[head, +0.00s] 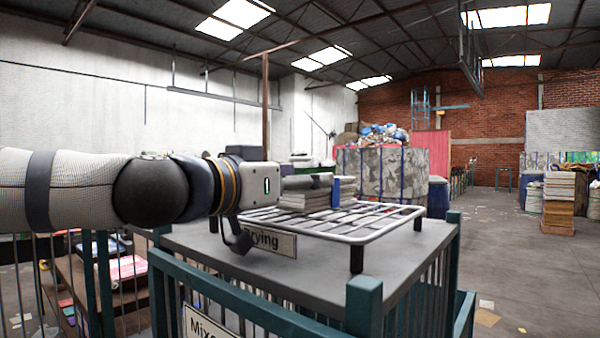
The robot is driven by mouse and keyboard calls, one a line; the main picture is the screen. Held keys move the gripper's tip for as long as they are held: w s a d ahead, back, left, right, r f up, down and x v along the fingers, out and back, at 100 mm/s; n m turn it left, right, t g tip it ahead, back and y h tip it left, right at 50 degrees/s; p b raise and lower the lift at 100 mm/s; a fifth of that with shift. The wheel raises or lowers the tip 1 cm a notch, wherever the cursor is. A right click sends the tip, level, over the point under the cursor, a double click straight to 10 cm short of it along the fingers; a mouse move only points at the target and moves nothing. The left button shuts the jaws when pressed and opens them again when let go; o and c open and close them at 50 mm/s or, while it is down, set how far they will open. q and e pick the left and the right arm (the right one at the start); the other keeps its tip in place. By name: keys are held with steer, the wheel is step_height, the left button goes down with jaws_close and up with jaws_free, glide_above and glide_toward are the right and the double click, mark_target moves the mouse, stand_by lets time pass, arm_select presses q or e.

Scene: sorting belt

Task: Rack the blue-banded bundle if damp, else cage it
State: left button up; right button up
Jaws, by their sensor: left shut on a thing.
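A grey bundle (305,200) of flat stacked sheets with a blue band (343,190) at its right side is at the wire drying rack (390,222). My left gripper (280,198) reaches in from the left and is shut on the bundle; its fingertips are partly hidden. The bundle appears low over or on the rack's bars; I cannot tell if it touches them. Whether it is damp does not show. A teal barred cage (365,300) with a sign (210,322) beginning "Mixe" stands in front. My right gripper is out of view.
The rack stands on short black legs on a grey top (310,262), with a "Drying" sign (272,242). Printed items lie behind bars at lower left. A patterned bale (380,170) stands behind. Stacked cardboard (559,200) stands at right; the floor between is mostly open.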

arm_select(q)
steer(key=shift+f, duration=0.3)
stand_by(0.6)
steer(key=o, duration=1.5)
steer(key=shift+f, duration=0.1)
